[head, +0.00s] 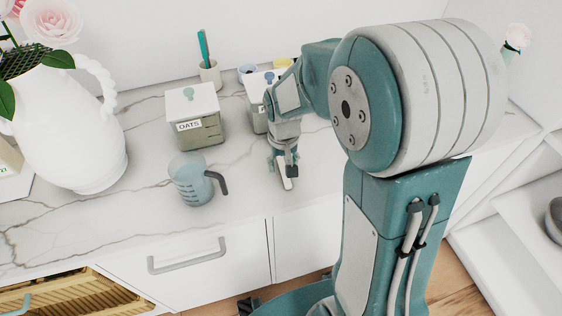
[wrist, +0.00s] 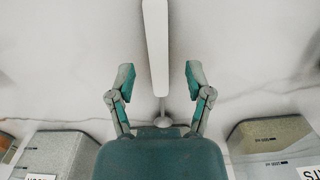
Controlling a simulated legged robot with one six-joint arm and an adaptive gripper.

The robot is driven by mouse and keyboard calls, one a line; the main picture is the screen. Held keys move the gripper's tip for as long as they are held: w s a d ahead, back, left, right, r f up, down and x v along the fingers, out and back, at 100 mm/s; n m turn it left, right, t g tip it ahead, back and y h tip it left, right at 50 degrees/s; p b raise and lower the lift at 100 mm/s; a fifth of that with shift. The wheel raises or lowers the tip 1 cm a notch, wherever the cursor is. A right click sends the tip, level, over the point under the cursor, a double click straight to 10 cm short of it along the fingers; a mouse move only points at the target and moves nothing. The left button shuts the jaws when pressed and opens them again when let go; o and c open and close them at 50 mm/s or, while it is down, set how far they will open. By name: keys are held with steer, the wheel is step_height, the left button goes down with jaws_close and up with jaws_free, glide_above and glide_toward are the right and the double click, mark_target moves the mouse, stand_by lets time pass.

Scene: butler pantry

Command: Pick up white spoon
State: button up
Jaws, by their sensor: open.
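The white spoon (wrist: 156,45) lies on the marble counter. In the wrist view its broad white part runs down from the top edge, narrowing to a thin neck and a small rounded end partly hidden by my gripper's body. My gripper (wrist: 160,82) is open, with one finger on each side of the spoon and a gap on both sides. In the head view my gripper (head: 284,164) points down at the counter, and a small white piece of the spoon (head: 287,184) shows below its fingertips. I cannot tell the exact height of the fingertips above the counter.
An oats canister (head: 198,118) stands left of my gripper, with another canister (head: 258,118) behind it. A blue measuring cup (head: 190,180) with a dark handle stands at front left. A white vase (head: 68,130) is far left. The counter's front edge is close.

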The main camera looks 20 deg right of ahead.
steer(key=shift+f, duration=0.6)
jaws_close()
steer(key=shift+r, duration=0.65)
steer(key=s+r, duration=1.1)
steer(key=s, duration=0.3)
steer(key=shift+r, duration=0.4)
